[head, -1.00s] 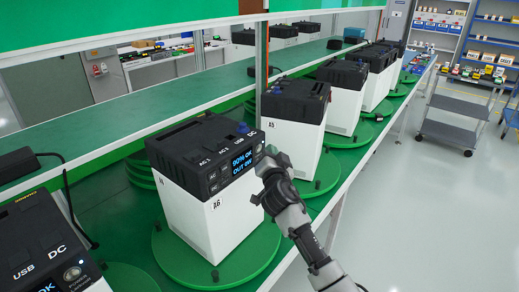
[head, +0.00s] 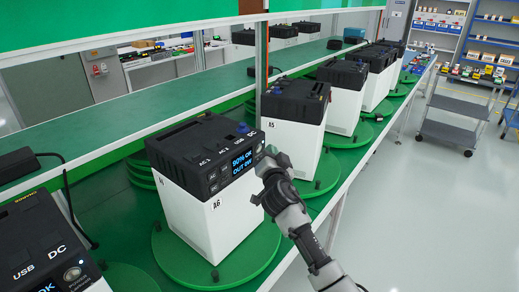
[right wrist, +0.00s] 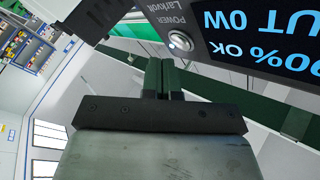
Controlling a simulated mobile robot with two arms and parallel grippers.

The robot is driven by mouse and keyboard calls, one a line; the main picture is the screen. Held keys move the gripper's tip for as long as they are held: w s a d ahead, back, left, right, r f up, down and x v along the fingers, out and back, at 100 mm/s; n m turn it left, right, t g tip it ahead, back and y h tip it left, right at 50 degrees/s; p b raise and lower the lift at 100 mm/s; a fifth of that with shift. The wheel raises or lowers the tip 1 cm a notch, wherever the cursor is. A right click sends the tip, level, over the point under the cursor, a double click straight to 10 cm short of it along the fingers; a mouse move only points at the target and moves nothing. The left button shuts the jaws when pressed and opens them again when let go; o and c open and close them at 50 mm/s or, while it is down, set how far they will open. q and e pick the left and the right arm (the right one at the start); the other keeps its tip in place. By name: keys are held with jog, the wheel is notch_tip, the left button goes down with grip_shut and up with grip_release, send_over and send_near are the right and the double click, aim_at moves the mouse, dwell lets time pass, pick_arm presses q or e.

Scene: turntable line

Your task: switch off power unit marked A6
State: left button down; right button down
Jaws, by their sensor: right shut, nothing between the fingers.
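The power unit marked A6 (head: 214,205) is a white box with a black top, upright on a green turntable. Its lit display (head: 242,163) reads 90% OK, OUT 0W. In the right wrist view the display (right wrist: 265,35) shows upside down, and the round silver power button (right wrist: 180,41), with a bright face, sits beside it. My right gripper (head: 270,153) is at the right end of the unit's front panel. Its fingers (right wrist: 165,75) are shut and empty, close to the button; I cannot tell whether they touch the panel. My left gripper is not in view.
Unit A5 (head: 295,131) stands behind on its own turntable, with several similar units farther along. Another unit (head: 38,245) is at the near left. A shelf (head: 120,133) runs behind the line. The aisle on the right is clear up to a grey cart (head: 450,132).

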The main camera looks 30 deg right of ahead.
jog(key=shift+w, duration=0.1)
dwell(0.3)
jog(key=shift+w+a+b, duration=0.15)
jog(key=shift+w+b, duration=0.2)
jog(key=shift+b, duration=0.05)
jog(key=shift+w+a+b, duration=0.15)
jog(key=shift+w+b, duration=0.15)
jog(key=shift+b, duration=0.05)
dwell(0.5)
jog(key=shift+s, duration=0.1)
jog(key=shift+s+d, duration=0.3)
jog(key=shift+s, duration=0.35)
jog(key=shift+s+p, duration=0.1)
jog(key=shift+p, duration=0.2)
